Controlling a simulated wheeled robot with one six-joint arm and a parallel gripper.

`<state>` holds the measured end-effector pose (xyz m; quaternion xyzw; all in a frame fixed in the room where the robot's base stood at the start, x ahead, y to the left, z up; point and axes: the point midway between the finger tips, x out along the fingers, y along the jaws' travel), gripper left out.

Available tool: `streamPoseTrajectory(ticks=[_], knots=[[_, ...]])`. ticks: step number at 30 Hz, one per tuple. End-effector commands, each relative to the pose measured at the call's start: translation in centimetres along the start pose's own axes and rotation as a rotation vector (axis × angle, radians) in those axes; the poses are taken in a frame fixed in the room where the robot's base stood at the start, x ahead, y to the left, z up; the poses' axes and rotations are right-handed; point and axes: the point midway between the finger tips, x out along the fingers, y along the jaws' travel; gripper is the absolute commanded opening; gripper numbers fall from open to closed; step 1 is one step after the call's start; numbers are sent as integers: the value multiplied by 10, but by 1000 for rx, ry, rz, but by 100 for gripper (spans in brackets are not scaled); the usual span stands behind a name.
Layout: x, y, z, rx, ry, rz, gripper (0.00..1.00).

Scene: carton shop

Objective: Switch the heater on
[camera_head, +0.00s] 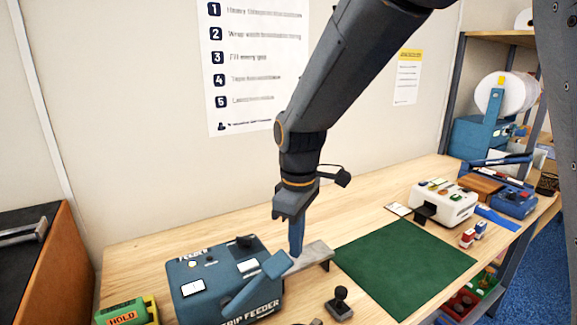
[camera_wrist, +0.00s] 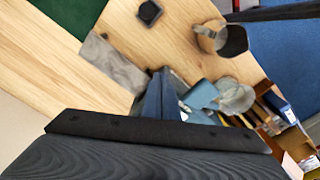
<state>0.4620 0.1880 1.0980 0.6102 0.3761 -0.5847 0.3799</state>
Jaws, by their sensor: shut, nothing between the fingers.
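No device in view carries a readable heater label. A blue machine marked "…IP FEEDER" (camera_head: 213,282) sits at the front left of the bench, with light buttons on top and a blue lever at its right side. A grey plate (camera_head: 314,252) extends from it; the plate also shows in the wrist view (camera_wrist: 112,65). My gripper (camera_head: 296,250) is shut and empty, pointing down by the lever and plate; I cannot tell whether it touches them. Its blue fingers show in the wrist view (camera_wrist: 160,92). A white device (camera_head: 444,203) with coloured buttons stands at the right.
A green mat (camera_head: 400,262) lies flat right of the plate. A small black-knobbed item (camera_head: 339,303) stands near the front edge. A green and yellow "HOLD" item (camera_head: 127,312) is at the lower left. A blue device (camera_head: 512,198) and shelves are at the right.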

Motion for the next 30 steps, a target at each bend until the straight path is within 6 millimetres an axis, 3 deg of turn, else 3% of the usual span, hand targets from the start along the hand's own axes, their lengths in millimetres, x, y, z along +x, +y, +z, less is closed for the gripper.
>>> streamPoseTrajectory(ticks=[1, 6, 9, 12, 17, 30], knots=[[18, 9, 34, 146, 4, 6, 0], [62, 14, 129, 647, 35, 36, 0], [80, 7, 170, 874, 53, 50, 0], [91, 0, 195, 1027, 66, 59, 0], [98, -5, 212, 1128, 75, 64, 0], [97, -5, 211, 1129, 75, 64, 0]])
